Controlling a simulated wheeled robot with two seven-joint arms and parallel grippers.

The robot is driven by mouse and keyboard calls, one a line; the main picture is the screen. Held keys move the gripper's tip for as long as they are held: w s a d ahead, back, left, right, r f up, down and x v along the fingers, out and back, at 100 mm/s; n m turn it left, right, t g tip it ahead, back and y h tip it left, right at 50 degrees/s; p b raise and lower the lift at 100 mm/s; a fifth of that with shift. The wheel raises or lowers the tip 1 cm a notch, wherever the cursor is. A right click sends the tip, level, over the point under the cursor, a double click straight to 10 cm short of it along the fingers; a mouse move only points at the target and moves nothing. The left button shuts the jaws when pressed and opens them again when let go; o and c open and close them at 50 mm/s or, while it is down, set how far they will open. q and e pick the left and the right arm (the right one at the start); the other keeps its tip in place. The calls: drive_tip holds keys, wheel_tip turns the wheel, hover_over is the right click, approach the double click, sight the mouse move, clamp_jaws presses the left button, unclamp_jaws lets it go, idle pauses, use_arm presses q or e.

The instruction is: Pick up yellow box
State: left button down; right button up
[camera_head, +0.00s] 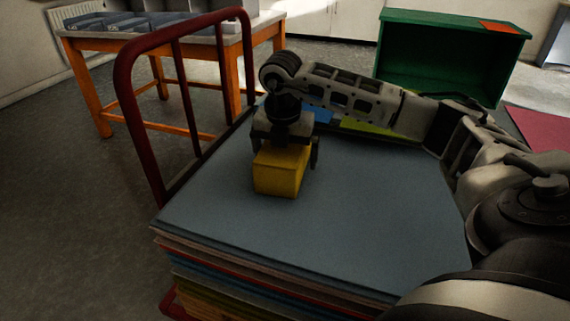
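The yellow box (280,175) is on or just over the blue-grey top sheet of a stack on a cart, near the cart's red rail. My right gripper (286,156) points down over it from an arm that comes in from the right. Its fingers straddle the upper part of the box, one on each side. I cannot tell whether they press on it or whether the box touches the sheet. The gripper hides part of the box's top. My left gripper is not in view.
The stack of sheets (370,215) is wide and bare in front of the box. The cart's dark red rail (122,95) rises at left. An orange-legged table (90,85) with grey trays stands behind it. A green open crate (440,60) is at the back right.

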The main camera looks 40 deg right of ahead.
drive_tip(key=c, duration=1)
drive_tip(key=shift+r, duration=0.1)
drive_tip(key=shift+c, duration=0.2)
drive_tip(key=shift+r, duration=0.1)
